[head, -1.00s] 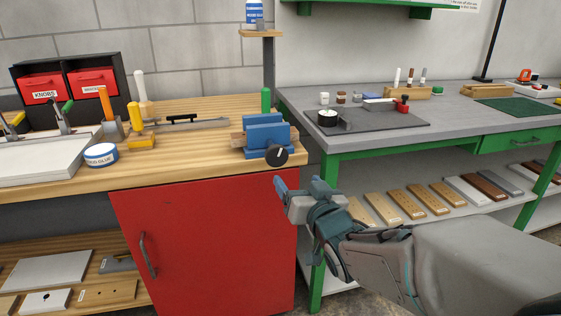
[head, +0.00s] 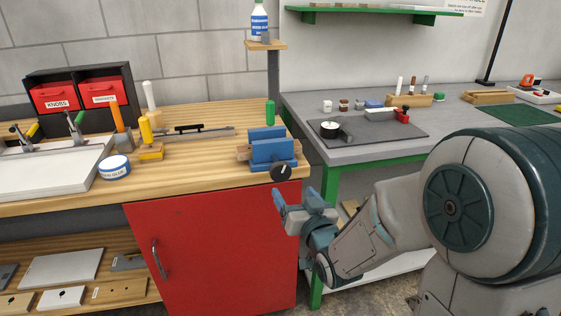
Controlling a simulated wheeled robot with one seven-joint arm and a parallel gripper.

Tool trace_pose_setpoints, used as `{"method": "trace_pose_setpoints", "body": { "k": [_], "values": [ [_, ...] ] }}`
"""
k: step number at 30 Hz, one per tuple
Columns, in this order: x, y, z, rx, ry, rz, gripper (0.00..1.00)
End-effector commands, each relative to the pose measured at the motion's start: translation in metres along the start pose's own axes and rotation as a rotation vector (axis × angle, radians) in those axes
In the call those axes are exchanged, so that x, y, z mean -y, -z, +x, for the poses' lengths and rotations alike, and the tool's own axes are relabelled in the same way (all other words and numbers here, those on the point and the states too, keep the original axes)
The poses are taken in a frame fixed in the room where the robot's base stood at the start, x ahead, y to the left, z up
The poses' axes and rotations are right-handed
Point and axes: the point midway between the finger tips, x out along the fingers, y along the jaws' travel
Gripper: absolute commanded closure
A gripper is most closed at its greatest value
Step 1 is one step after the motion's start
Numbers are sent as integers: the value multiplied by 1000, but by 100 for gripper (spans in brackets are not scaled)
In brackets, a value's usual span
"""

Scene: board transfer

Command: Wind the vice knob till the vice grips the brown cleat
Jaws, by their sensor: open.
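The blue vice (head: 272,147) is mounted at the right front corner of the wooden bench. Its round black knob (head: 281,172) faces outward at the bench's front edge and has a pale mark on it. A brown wooden piece, which looks like the cleat (head: 242,153), shows at the left side of the vice; most of it is hidden by the jaws, and I cannot tell how tightly they sit on it. My gripper (head: 296,197) is open and empty, a little below and to the right of the knob, not touching it.
A red cabinet door (head: 210,250) is below. A grey bench with green legs (head: 375,152) stands to the right.

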Motion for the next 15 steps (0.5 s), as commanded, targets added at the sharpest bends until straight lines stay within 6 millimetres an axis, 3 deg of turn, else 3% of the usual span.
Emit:
{"method": "trace_pose_setpoints", "body": {
  "k": [3,15],
  "values": [
    [1,4,2,4,-6,0,26],
    [0,-1,86,-1,-5,0,26]
  ]
}}
